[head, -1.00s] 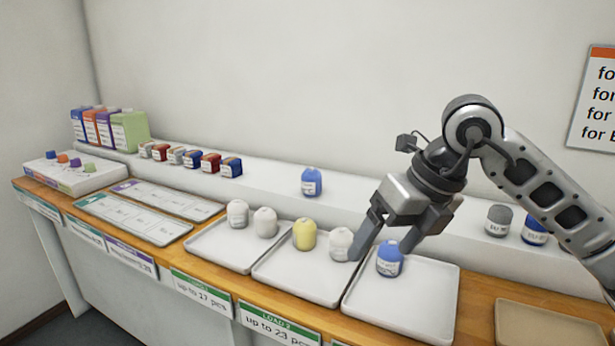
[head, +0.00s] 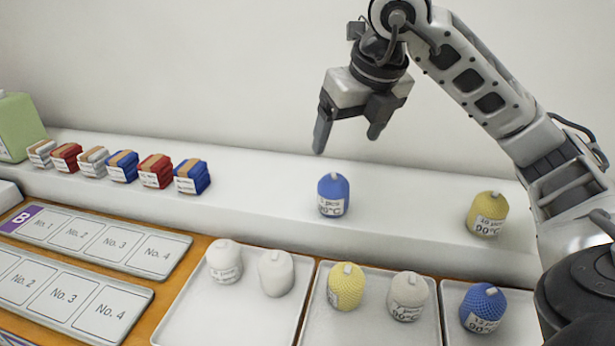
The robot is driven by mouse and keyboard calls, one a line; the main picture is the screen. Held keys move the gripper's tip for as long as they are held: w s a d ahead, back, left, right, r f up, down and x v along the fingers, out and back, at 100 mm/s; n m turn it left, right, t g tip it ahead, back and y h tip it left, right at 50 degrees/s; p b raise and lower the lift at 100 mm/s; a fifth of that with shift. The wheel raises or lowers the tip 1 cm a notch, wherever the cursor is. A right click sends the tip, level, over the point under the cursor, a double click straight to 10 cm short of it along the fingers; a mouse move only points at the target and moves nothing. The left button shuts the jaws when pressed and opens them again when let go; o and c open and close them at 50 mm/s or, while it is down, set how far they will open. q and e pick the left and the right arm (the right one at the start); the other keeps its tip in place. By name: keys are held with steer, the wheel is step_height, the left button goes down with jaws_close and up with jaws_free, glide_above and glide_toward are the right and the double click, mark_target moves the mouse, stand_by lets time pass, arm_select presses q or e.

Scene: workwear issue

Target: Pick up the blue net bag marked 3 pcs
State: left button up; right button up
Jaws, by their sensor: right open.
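A blue net bag (head: 333,195) stands upright on the white raised shelf; its label reads "pcs" and 90°C, but I cannot read its number surely. My right gripper (head: 347,143) is open and empty, pointing down above this bag, with its fingertips apart from it. A second blue net bag (head: 483,307) stands on the right tray (head: 520,325); its label seems to show a two-digit count, too small to be sure. My left gripper is not in view.
A yellow bag (head: 487,213) stands at right on the shelf (head: 270,190). White bags (head: 224,261) and a yellow bag (head: 346,286) stand on the left and middle trays. Folded packs (head: 192,176) line the shelf at left. Numbered boards (head: 100,240) lie front left.

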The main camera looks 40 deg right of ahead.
glide_above(334, 179)
steer(key=s, duration=0.3)
step_height(334, 179, down, 5)
steer(key=x, duration=0.4)
steer(key=shift+w+a+f, duration=0.1)
steer(key=shift+w+a, duration=0.15)
steer(key=shift+a, duration=0.05)
steer(key=shift+x, duration=0.8)
steer(key=x, duration=0.3)
steer(key=shift+d+f, duration=0.25)
steer(key=shift+f, duration=0.05)
steer(key=shift+w+f, duration=0.15)
steer(key=shift+f, duration=0.3)
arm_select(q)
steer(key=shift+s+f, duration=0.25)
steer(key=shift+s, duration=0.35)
arm_select(e)
steer(key=c, duration=1.1)
